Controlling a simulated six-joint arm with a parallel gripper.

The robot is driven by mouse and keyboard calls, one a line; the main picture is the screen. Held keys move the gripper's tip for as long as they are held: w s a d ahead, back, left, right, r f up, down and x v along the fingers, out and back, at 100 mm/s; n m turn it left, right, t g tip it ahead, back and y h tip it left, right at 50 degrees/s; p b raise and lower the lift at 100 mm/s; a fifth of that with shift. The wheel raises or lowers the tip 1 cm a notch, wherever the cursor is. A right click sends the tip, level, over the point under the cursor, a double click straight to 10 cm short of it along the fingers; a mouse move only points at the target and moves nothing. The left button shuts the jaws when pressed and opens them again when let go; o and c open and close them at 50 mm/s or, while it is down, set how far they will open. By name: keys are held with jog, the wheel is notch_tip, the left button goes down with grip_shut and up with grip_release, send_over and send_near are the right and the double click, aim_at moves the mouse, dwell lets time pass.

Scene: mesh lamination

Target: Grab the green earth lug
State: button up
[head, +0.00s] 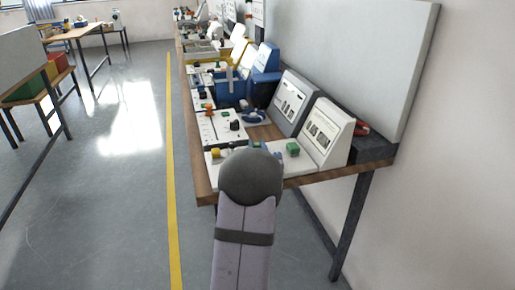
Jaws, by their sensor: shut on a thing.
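A small green block (292,149), which looks like the green earth lug, sits on a white board at the near end of the bench. My own arm rises from the bottom of the head view, and its round dark joint covers part of that board's front area. My gripper is hidden behind this joint, so its fingers and anything between them do not show.
The long wooden bench (204,188) runs away along the wall. A yellow piece (215,153) lies on the near board. Sloped panels with printed sheets (324,134) stand behind it. A blue bin (232,92) is further back.

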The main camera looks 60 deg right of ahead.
jog(key=shift+r, duration=0.15)
notch_tip(320, 180, up, 10)
jog(key=p, duration=0.1)
dwell(0.5)
